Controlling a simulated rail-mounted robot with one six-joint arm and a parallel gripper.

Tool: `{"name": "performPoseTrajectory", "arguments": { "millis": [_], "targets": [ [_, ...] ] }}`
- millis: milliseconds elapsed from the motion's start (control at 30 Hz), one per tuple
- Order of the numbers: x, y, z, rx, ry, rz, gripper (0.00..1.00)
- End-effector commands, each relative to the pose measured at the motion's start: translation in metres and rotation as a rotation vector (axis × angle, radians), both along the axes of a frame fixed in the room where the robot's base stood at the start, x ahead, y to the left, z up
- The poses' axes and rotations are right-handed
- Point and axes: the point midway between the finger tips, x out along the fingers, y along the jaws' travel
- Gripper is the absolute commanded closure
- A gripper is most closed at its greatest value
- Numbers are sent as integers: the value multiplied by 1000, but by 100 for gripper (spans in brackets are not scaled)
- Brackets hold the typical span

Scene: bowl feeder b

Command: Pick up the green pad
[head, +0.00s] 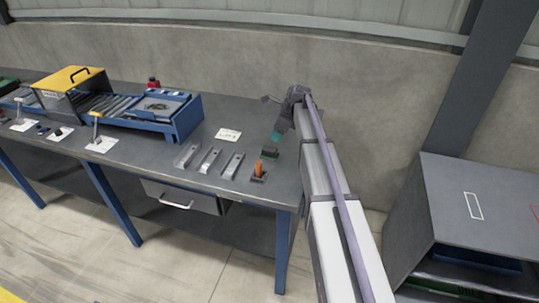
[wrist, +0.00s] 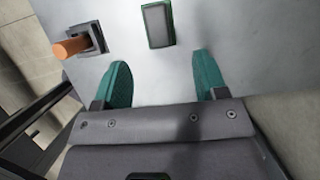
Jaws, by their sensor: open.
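The green pad (wrist: 157,25) lies on the grey workbench in the wrist view, a dark rectangular block with a green edge. In the head view it shows as a small dark green block (head: 270,152) near the bench's right end. My gripper (wrist: 164,68) has two teal fingers spread wide apart, with nothing between them. The pad is ahead of the fingertips in the wrist view, roughly in line with the gap and apart from them. In the head view my gripper (head: 277,135) is just behind and above the pad.
An orange peg in a dark holder (wrist: 74,46) stands left of the pad; it also shows in the head view (head: 258,171). Several metal channel blocks (head: 209,160) lie further left. A white card (head: 228,135) lies behind them. A blue tray unit (head: 160,112) stands beyond.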

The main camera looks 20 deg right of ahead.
Motion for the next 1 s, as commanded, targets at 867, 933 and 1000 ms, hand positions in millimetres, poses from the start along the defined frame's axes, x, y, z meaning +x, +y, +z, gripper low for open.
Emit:
{"name": "performPoseTrajectory", "arguments": {
  "millis": [867, 933, 1000],
  "targets": [
    [18, 31, -93, -1, 0, 4, 34],
    [17, 31, -93, -2, -1, 4, 37],
    [17, 31, -93, -2, -1, 4, 44]
  ]
}}
